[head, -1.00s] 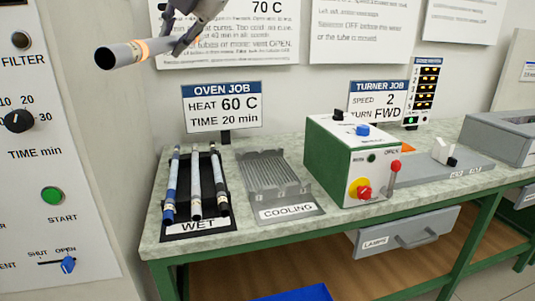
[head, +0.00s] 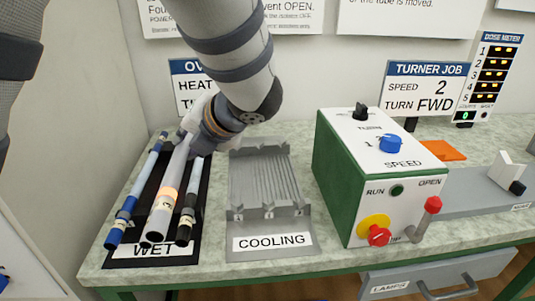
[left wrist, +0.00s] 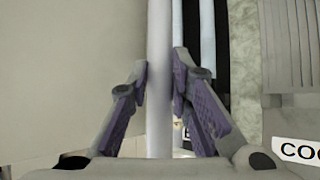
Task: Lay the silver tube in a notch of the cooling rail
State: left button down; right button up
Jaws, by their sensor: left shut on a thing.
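In the left wrist view the tube (left wrist: 160,60) runs between the two fingers (left wrist: 160,95). The cooling rail (head: 267,180) is a grey ribbed rack just right of the WET rack, with numbered notches at its front and nothing lying in it. My right gripper is not in view.
The green and white turner box (head: 350,170) with a red-knobbed lever (head: 430,210) stands right of the cooling rail.

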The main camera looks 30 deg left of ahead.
pick_arm(q)
jog(key=w+d+f+b, duration=0.1)
jog(key=w+f, duration=0.2)
jog(key=w, duration=0.1)
jog(key=w+d+f+b, duration=0.1)
jog(key=w+f, duration=0.2)
jog(key=w, duration=0.1)
jog(key=w+f+b, duration=0.1)
jog(key=w+f, duration=0.3)
jog(key=shift+w+d, duration=0.4)
jog(key=f, duration=0.3)
jog(key=shift+w+f, duration=0.3)
jog(key=shift+r, duration=0.1)
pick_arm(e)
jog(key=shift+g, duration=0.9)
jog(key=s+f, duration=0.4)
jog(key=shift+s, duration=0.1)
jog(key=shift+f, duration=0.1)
pick_arm(q)
jog(key=c, duration=1.4)
grip_release()
jog(key=shift+c, duration=0.2)
